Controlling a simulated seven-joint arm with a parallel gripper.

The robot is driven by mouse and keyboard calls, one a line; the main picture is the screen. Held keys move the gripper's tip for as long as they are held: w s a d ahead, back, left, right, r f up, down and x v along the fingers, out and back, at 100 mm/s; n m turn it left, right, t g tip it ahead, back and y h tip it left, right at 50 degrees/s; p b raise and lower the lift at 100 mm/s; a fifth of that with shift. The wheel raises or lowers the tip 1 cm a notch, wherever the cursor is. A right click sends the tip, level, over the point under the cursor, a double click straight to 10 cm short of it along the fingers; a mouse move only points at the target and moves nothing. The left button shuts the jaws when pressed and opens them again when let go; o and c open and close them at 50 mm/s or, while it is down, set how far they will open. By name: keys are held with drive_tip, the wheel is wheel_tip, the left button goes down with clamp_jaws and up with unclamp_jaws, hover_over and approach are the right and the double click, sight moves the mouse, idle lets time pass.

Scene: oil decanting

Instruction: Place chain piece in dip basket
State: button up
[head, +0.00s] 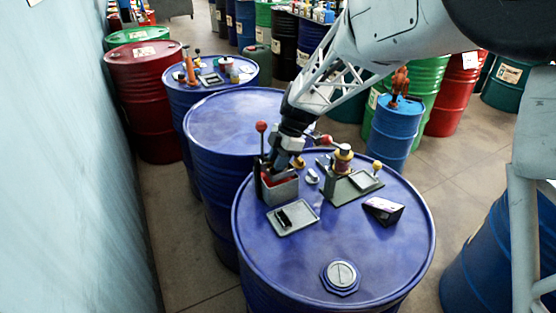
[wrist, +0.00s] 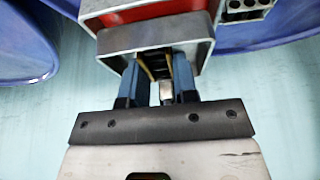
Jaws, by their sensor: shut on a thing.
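My gripper (head: 274,172) points down into the open top of a grey box with a red inside (head: 283,191), on the near blue drum. This box looks like the dip basket, but I cannot tell for sure. In the wrist view, the two blue fingers (wrist: 157,72) reach inside the grey walls of the box (wrist: 205,48). They are shut on a small dark piece with brass-coloured edges (wrist: 168,68), likely the chain piece. In the head view the gripper and box wall hide this piece. I cannot tell whether it touches the box floor.
A grey tray with a dark slot (head: 306,222) lies just in front of the box. A red-knobbed lever (head: 261,128) rises behind it. A green-grey stand (head: 345,188) and a dark wedge-shaped block (head: 383,210) are to the right. The drum's front is clear around its cap (head: 341,276).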

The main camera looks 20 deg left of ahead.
drive_tip(key=o, duration=1)
drive_tip(key=shift+f, duration=0.1)
drive_tip(key=shift+c, duration=0.2)
drive_tip(key=v, duration=1.2)
